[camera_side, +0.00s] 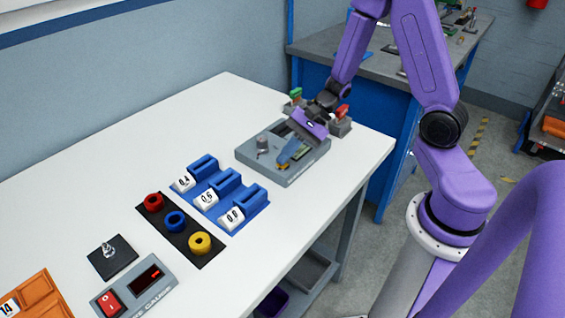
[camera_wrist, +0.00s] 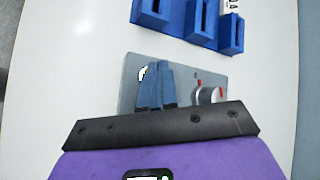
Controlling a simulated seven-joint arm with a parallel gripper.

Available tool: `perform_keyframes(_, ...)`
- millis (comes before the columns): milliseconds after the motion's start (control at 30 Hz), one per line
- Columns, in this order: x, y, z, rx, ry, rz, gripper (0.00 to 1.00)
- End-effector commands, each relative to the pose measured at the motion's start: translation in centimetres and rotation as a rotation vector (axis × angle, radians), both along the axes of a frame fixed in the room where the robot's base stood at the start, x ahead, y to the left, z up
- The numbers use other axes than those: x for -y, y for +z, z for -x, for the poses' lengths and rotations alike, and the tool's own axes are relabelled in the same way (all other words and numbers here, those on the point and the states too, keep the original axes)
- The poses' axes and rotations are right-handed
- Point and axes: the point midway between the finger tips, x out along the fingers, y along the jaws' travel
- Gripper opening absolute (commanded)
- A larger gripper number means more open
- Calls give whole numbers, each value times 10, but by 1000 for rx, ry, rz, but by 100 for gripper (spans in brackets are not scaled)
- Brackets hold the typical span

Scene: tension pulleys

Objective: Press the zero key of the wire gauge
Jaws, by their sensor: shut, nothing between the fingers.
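The wire gauge (camera_side: 149,284) is a grey box at the lower left of the side view, with a dark display showing red marks. A red key (camera_side: 109,304) with white marks sits at its left end; I cannot tell whether this is the zero key. My gripper (camera_side: 283,164) is far from the gauge, at the back right of the table. Its blue fingers are shut and empty, pointing down over a grey device (camera_side: 262,163). A small yellow part shows by the fingertips; contact cannot be told. In the wrist view the shut fingers (camera_wrist: 156,70) lie over the same device.
Blue slotted holders (camera_side: 228,192) with number tags stand mid-table, beside a black strip (camera_side: 177,229) with red, blue and yellow rings. A black plate (camera_side: 112,257) with a clear piece lies near the gauge. An orange tray (camera_side: 38,297) is at lower left. The table's left-back area is clear.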

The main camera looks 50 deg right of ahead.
Motion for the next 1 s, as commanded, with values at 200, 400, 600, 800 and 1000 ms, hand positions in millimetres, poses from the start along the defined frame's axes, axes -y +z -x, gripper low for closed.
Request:
perform_keyframes(200,0,1,0,0,0,1,0)
perform_keyframes(400,1,8,0,2,-1,1,0)
perform_keyframes(600,0,16,0,0,1,2,0)
perform_keyframes(800,0,16,0,-1,1,1,0)
perform_keyframes(1000,0,21,-1,2,-1,0,0)
